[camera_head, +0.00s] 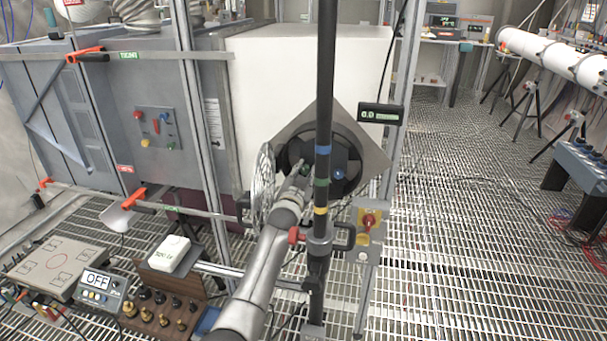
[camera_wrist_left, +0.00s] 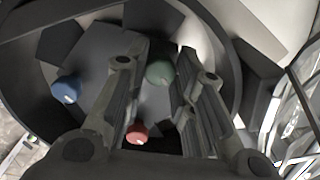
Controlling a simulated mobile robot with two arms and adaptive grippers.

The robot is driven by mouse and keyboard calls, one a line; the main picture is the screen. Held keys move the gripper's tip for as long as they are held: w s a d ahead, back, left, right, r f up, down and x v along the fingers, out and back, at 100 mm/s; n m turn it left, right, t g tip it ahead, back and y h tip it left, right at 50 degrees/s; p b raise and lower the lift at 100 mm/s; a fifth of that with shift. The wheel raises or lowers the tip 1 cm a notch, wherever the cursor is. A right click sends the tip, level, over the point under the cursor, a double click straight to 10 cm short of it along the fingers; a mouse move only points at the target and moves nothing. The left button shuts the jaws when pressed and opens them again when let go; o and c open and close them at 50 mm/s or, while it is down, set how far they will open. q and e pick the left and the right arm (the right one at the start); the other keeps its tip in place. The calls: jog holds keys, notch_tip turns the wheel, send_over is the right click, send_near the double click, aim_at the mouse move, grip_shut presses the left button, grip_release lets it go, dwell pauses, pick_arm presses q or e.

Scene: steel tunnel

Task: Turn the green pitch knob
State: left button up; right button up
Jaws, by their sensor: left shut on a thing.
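The green pitch knob (camera_wrist_left: 160,72) sits on a dark round mount (camera_head: 345,150), with a blue knob (camera_wrist_left: 66,90) and a red knob (camera_wrist_left: 137,133) near it. In the head view the blue knob (camera_head: 338,174) is clear, and the green knob (camera_head: 306,170) is partly covered by my gripper. My left gripper (camera_head: 302,176) reaches the mount from below. In the left wrist view its two fingers (camera_wrist_left: 165,85) stand on either side of the green knob, shut on it. My right gripper is not in view.
A black vertical pole (camera_head: 322,110) with coloured bands stands close in front of the mount. A small display (camera_head: 380,114) reading about 0.0 is at the right. A yellow box (camera_head: 368,225) with a red button stands lower right.

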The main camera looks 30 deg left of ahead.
pick_arm(q)
jog(key=shift+r, duration=0.1)
dwell(0.3)
jog(key=o, duration=1)
jog(key=shift+o, duration=0.2)
jog(key=shift+s, duration=0.1)
jog(key=v, duration=1.1)
jog(key=shift+s, duration=0.4)
jog(key=shift+d, duration=0.15)
